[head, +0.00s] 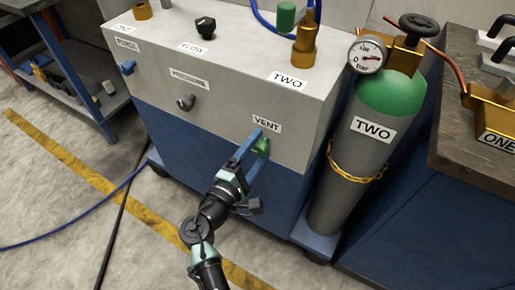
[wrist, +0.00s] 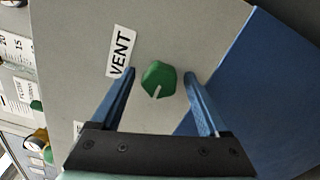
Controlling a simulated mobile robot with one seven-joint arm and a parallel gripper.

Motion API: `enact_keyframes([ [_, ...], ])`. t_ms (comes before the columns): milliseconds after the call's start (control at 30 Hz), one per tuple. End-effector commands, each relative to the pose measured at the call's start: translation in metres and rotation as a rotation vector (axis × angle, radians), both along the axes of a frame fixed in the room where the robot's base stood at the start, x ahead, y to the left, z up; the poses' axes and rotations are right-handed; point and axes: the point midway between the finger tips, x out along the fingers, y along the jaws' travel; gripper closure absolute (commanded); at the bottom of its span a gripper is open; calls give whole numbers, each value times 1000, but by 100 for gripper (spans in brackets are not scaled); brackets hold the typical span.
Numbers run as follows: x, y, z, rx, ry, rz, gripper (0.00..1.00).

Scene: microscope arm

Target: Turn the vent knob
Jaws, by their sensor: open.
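The vent knob (wrist: 158,79) is green with a pale pointer line, on the grey panel of the cabinet. A white VENT label (wrist: 121,52) is beside it; in the head view the label (head: 267,124) is just above the knob (head: 262,146). My gripper (wrist: 160,78) has its two blue fingers spread, one on each side of the knob, with a visible gap to it in the wrist view. In the head view my gripper (head: 257,147) reaches to the panel at the knob and partly hides it. Whether the fingertips touch the panel cannot be told.
A grey and green gas cylinder (head: 375,115) labelled TWO stands close to the right of the cabinet (head: 190,125), with a gauge (head: 368,55) on top. Other knobs, FLOW (head: 205,27) and PRESSURE (head: 186,102), are to the upper left. A workbench (head: 465,120) stands far right.

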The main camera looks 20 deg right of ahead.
Motion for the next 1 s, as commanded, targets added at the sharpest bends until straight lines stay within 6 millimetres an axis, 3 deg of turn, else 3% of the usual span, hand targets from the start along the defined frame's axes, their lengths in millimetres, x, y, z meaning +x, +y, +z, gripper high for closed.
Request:
enact_keyframes([
  [167, -7, 11, 1, 0, 0, 2, 22],
  [700, -72, 93, 1, 0, 1, 3, 22],
  [1000, -80, 103, 0, 0, 1, 1, 22],
])
